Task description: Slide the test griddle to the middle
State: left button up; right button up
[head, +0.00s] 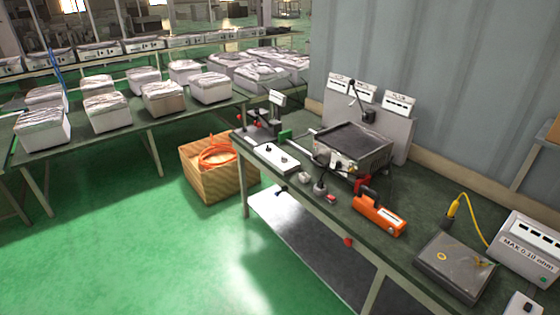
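The test griddle (355,139), a metal box with a flat dark top plate and front controls, sits on the dark green workbench (413,220). It stands in front of a grey upright panel (384,125) with white labelled plates. Clamp-like fixtures and cables are close at its front left, and I cannot tell whether they touch it. Neither of my grippers shows in the head view.
An orange handheld tool (379,215) lies in front of the griddle. A white plate (275,158) is to its left. A dark flat pad (455,266) and a white meter box (529,250) are at the right. A wooden crate (205,178) stands on the floor.

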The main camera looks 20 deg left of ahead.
aim_at(362, 149)
jog(key=u, duration=0.15)
jog(key=i+j+z, duration=0.25)
jog(key=z, duration=0.2)
jog(key=i+j+z, duration=0.25)
jog(key=j+z, duration=0.25)
jog(key=l, duration=0.15)
